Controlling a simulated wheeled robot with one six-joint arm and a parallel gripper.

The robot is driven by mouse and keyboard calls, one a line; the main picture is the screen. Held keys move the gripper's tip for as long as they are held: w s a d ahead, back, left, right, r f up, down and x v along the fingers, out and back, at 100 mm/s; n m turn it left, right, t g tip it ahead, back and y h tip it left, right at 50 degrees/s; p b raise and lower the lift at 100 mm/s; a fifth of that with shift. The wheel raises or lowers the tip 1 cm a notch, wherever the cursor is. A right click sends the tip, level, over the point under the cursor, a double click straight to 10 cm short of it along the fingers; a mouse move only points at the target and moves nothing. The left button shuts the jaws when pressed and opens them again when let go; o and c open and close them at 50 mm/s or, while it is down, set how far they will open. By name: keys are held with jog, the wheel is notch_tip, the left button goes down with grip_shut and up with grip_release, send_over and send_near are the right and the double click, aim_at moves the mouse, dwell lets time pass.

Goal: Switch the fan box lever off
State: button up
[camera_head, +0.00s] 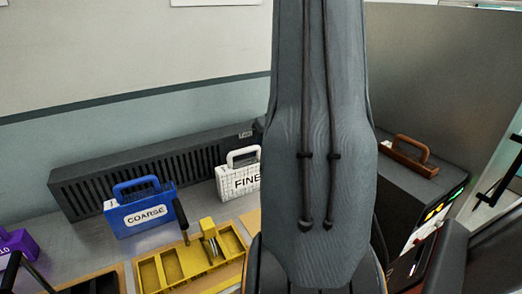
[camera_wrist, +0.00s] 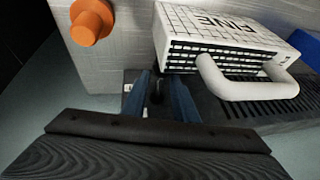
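The fan box is probably the long dark slotted box (camera_head: 150,170) along the wall in the head view, with a small pale label near its right end. In the wrist view, its dark surface (camera_wrist: 240,110) lies below the white FINE module. My gripper (camera_wrist: 161,82) is at its end beside a small pale label. Its two bluish fingers stand apart, with a small dark upright piece (camera_wrist: 157,90) between them, likely the lever. I cannot tell whether the fingers touch it. My arm hides the gripper and this end of the box in the head view.
The white FINE module (camera_head: 240,178) stands close to my gripper, its handle (camera_wrist: 240,85) near the fingers. A blue COARSE module (camera_head: 140,210), a yellow tray (camera_head: 190,262) and a dark box with a brown handle (camera_head: 408,153) stand around. An orange knob (camera_wrist: 90,22) shows in the wrist view.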

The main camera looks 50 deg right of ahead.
grip_shut()
jog(key=shift+s+a+f, duration=0.1)
jog(key=shift+s+f, duration=0.05)
jog(key=shift+f, duration=0.05)
dwell(1.1)
